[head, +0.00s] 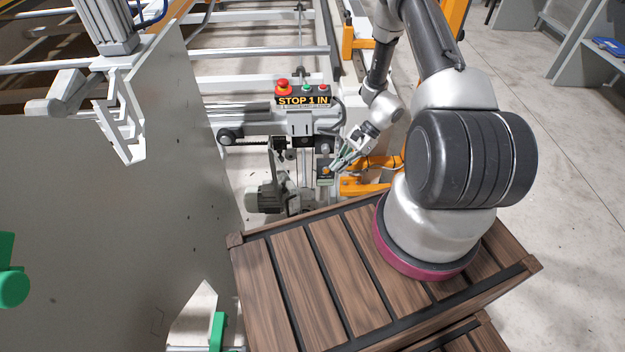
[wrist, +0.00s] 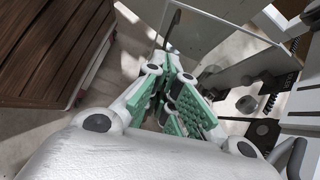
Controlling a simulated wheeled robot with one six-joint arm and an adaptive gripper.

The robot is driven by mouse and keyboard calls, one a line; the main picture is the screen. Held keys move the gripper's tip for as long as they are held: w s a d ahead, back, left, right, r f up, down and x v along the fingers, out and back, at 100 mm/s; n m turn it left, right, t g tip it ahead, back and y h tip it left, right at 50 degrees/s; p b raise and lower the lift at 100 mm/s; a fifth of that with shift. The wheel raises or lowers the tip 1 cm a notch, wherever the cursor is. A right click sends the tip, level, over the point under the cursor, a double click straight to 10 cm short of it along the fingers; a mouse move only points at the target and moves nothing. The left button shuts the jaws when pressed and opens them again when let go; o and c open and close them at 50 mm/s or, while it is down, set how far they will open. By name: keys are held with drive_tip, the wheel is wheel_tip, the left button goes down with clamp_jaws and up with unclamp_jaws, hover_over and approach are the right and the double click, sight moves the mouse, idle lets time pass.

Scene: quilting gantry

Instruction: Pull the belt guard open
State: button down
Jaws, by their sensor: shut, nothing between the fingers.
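Beyond the tips there is a clear panel with a thin dark edge, which looks like the belt guard (wrist: 215,38). A dark upright bar (wrist: 172,30) stands at its left side, close beyond the fingertips. I cannot tell whether the fingers touch it. The guard cannot be made out in the head view.
A large grey panel (head: 120,200) fills the left. An orange frame (head: 375,180) is right of my gripper. A toothed belt (wrist: 270,104) shows beyond the fingers.

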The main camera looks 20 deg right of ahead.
drive_tip(key=a+r+x, duration=0.2)
drive_tip(key=x, duration=1)
drive_tip(key=shift+a+f, duration=0.15)
drive_tip(key=shift+a, duration=0.05)
drive_tip(key=shift+s, duration=0.15)
